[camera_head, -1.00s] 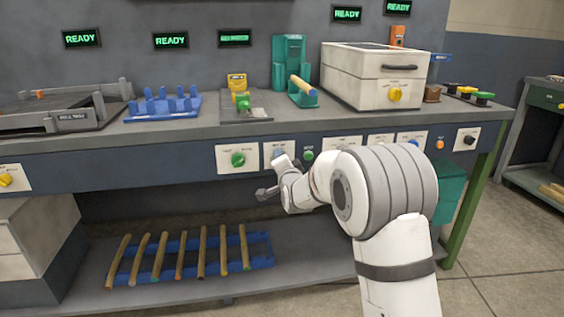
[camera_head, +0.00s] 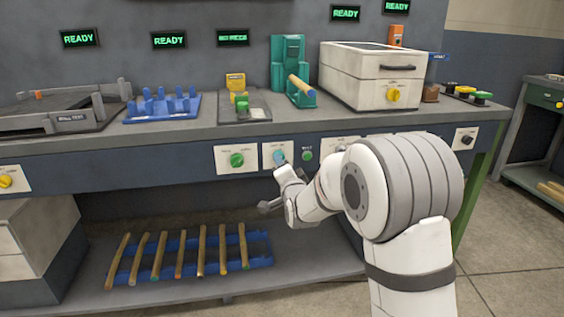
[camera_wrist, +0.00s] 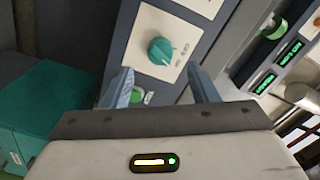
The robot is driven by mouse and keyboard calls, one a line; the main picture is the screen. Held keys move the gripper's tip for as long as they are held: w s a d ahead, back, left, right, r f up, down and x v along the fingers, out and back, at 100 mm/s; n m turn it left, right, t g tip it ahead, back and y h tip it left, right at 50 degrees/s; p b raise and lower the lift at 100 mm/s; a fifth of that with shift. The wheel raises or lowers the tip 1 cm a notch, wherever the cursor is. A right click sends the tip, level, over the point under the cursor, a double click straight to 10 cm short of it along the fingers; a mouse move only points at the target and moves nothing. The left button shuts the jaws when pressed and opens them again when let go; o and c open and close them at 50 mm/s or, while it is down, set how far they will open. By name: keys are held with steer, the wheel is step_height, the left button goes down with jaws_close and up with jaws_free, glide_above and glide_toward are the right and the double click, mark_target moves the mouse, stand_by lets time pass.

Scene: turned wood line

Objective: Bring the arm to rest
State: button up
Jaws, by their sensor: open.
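My gripper (camera_head: 271,186) is in front of the bench's front panel, below and close to a teal-blue knob (camera_head: 279,157). In the wrist view my gripper (camera_wrist: 163,80) is open, its two blue-grey fingers apart with nothing between them. The teal knob (camera_wrist: 160,51) on its white plate shows beyond the fingers, apart from them. My arm covers part of the panel to the right.
The lower shelf holds a blue rack (camera_head: 262,262) with several wooden rods. A green knob (camera_head: 237,160) sits left of my gripper. On the bench stand a white box machine (camera_head: 365,75) and a blue fixture (camera_head: 162,106). A teal bin (camera_wrist: 45,110) shows in the wrist view.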

steer(key=shift+v, duration=1.2)
steer(key=s+d+r+n+g+h+p, duration=0.25)
steer(key=s+d+r+p, duration=0.3)
steer(key=r+p, duration=0.35)
steer(key=s+d+r+n+g+p, duration=0.2)
steer(key=s+d+r+g+p, duration=0.2)
steer(key=s+p, duration=0.3)
steer(key=s+d+r+n+g+h+p, duration=0.1)
steer(key=s+d+r+g+p, duration=0.3)
steer(key=s, duration=1.1)
steer(key=s+d+r+n+g+h+p, duration=0.1)
steer(key=s+d+r+n+g+p, duration=0.2)
steer(key=s+d+r+p, duration=0.3)
steer(key=s+r+g+p, duration=0.1)
steer(key=s+r+p, duration=0.1)
steer(key=s+p, duration=0.3)
steer(key=shift+s+d+r+n, duration=0.25)
steer(key=shift+s+n, duration=0.05)
steer(key=shift+n, duration=0.05)
steer(key=shift+h, duration=0.25)
steer(key=shift+c, duration=0.2)
